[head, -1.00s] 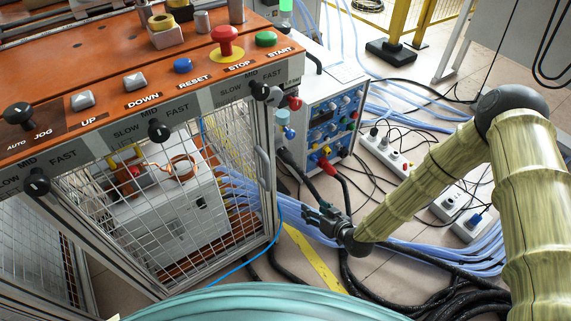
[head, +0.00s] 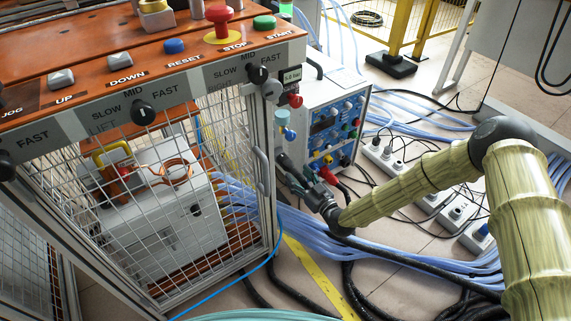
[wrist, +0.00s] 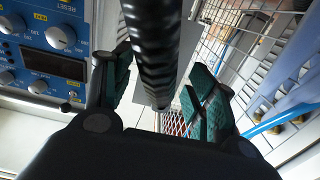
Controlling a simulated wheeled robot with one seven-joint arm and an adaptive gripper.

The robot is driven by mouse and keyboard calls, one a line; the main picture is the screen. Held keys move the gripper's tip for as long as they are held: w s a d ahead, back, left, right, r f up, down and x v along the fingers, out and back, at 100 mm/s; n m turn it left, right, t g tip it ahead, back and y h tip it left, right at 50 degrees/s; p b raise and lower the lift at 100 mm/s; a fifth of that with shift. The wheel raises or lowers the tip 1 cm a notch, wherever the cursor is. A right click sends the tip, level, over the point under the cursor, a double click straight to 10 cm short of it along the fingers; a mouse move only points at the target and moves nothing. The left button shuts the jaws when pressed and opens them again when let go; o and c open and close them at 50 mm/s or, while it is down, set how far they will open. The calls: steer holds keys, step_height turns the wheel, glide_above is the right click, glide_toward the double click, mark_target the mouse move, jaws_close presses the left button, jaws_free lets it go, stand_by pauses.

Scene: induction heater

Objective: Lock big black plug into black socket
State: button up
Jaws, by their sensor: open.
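In the wrist view, a thick black ribbed shaft (wrist: 152,50), which looks like the big black plug or its cable, runs between the two green-padded fingers of my gripper (wrist: 158,92). The fingers stand apart with gaps beside the shaft. In the head view, my gripper (head: 287,172) is at the lower left front of the blue-panelled unit (head: 335,125), beside the cage. It largely covers the black plug there. I cannot make out the black socket; the gripper and shaft hide that area. A red plug (head: 326,174) sits at the unit's bottom, right of my gripper.
The mesh cage (head: 130,230) with its metal posts stands close left of my gripper. Blue hoses (head: 350,248) and black cables lie on the floor below. Power strips (head: 420,185) lie to the right, under my forearm.

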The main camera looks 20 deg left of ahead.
mark_target(285, 163)
steer(key=b+x, duration=0.2)
steer(key=x, duration=0.4)
steer(key=shift+a+f, duration=0.1)
steer(key=shift+a, duration=0.05)
steer(key=shift+b+x, duration=0.6)
steer(key=shift+x, duration=0.55)
stand_by(0.4)
jaws_close()
steer(key=shift+p+v, duration=1.45)
steer(key=shift+v, duration=1.55)
steer(key=shift+w, duration=0.1)
